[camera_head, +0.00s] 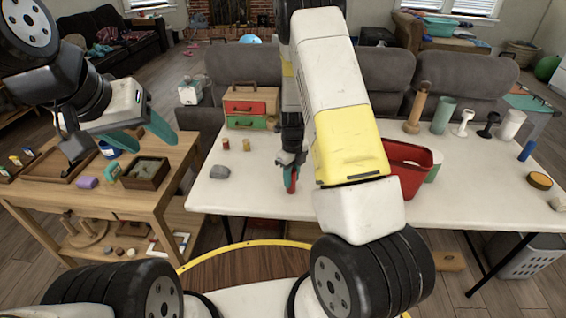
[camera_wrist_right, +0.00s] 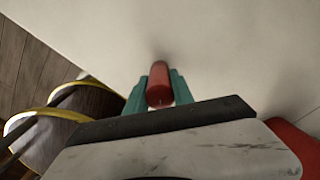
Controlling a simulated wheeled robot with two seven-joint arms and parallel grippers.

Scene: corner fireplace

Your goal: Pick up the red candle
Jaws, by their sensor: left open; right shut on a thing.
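The red candle (camera_wrist_right: 159,86) is a short red cylinder between the teal fingers of my right gripper (camera_wrist_right: 158,92) in the right wrist view. The fingers are shut on its two sides. In the head view my right gripper (camera_head: 290,172) points down over the white table, and the candle (camera_head: 291,183) shows as a small red piece at its fingertips. I cannot tell whether the candle's base touches the table. My left gripper (camera_head: 155,144) is open and empty, above the wooden side table at the left.
The white table (camera_head: 250,200) holds a grey stone (camera_head: 219,172), a small drawer box (camera_head: 250,107), two small jars and a red container (camera_head: 407,165). Several cylinders stand at the back right. The wooden table (camera_head: 75,192) carries trays and small blocks.

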